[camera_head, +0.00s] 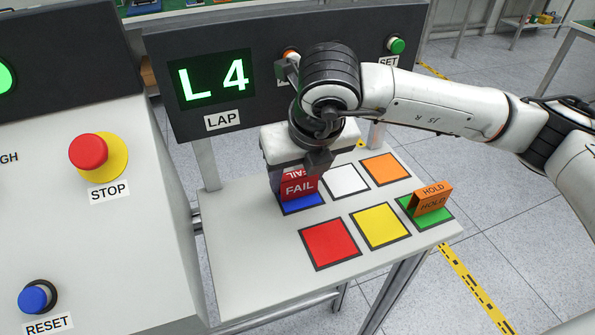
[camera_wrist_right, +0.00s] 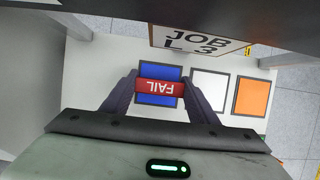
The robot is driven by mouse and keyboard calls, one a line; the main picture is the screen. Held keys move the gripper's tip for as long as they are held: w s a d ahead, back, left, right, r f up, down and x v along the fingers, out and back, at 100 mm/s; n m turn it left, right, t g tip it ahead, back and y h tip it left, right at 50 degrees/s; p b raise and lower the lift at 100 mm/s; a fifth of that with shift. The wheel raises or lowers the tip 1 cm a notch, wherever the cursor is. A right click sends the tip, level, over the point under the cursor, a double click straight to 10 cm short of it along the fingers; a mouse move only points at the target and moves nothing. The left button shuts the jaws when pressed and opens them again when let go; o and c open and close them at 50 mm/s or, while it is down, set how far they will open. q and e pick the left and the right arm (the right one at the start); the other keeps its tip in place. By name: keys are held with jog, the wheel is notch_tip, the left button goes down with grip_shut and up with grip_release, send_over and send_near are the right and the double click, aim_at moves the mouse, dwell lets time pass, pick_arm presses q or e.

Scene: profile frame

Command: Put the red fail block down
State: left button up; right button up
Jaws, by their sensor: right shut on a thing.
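The red FAIL block (camera_head: 299,187) is at the blue square (camera_head: 301,204) on the white table, at the back left of the colored squares. My right gripper (camera_head: 296,178) comes from above and is shut on the block. In the right wrist view the red block (camera_wrist_right: 160,88) lies between the two fingers of my right gripper (camera_wrist_right: 160,90), over the blue square (camera_wrist_right: 159,72). I cannot tell whether the block touches the square. My left gripper is not in view.
An orange HOLD block (camera_head: 431,199) stands on the green square (camera_head: 440,218). White (camera_head: 345,179), orange (camera_head: 384,169), red (camera_head: 330,244) and yellow (camera_head: 380,226) squares are bare. A dark panel reading L 4 (camera_head: 215,80) rises behind. A console with a red STOP button (camera_head: 88,152) stands left.

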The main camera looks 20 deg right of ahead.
jog(key=shift+f+b, duration=0.2)
jog(key=shift+b, duration=0.1)
jog(key=o, duration=1.1)
jog(key=shift+r, duration=0.1)
jog(key=shift+r+p, duration=0.25)
jog(key=shift+p, duration=0.15)
jog(key=v, duration=1.1)
jog(key=shift+s+r+b, duration=0.15)
jog(key=shift+r+b, duration=0.2)
jog(key=shift+r, duration=0.05)
